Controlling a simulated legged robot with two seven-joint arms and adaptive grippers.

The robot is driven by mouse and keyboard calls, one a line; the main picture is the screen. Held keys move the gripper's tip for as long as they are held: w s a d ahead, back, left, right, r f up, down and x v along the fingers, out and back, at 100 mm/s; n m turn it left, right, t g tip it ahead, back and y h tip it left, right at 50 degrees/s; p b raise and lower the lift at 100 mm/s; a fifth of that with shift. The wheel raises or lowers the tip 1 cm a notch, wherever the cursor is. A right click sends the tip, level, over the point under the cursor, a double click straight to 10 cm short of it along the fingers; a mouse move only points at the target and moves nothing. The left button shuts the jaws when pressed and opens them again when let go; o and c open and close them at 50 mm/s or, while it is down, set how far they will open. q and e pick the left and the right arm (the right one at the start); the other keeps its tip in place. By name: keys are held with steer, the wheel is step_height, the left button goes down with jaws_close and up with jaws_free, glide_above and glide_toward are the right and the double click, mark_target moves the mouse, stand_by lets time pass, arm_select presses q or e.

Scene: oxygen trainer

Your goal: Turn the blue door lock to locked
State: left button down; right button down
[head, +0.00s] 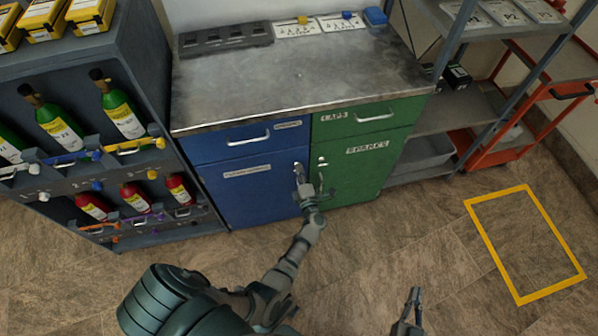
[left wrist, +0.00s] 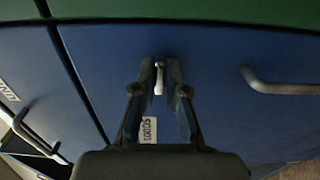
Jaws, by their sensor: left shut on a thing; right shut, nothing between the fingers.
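The blue door (head: 250,195) is the lower left front of the cabinet and looks closed. Its lock (left wrist: 158,78) is a small pale metal turn piece between my left fingertips in the left wrist view. My left gripper (head: 302,180) is at the upper right of the blue door; in the left wrist view its fingers (left wrist: 160,75) are shut on the lock. In the head view my fingers partly hide the lock. The lock's exact angle is hard to tell. My right gripper (head: 412,302) is shut and empty, low over the floor, away from the cabinet.
A metal door handle (left wrist: 280,83) is right of the fingers in the left wrist view. A blue drawer (head: 250,140) is above the blue door. A green door (head: 360,165) with its own lock adjoins it. A bottle rack (head: 110,140) stands left. The floor in front is clear.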

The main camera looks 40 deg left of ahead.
arm_select(q)
steer(key=shift+w+d+f, duration=0.1)
steer(key=shift+d+f, duration=0.1)
steer(key=shift+d, duration=0.1)
steer(key=c, duration=1.4)
jaws_free()
steer(key=shift+o, duration=1)
steer(key=shift+w, duration=0.1)
steer(key=shift+r, duration=0.1)
steer(key=v, duration=0.7)
steer(key=shift+d, duration=0.15)
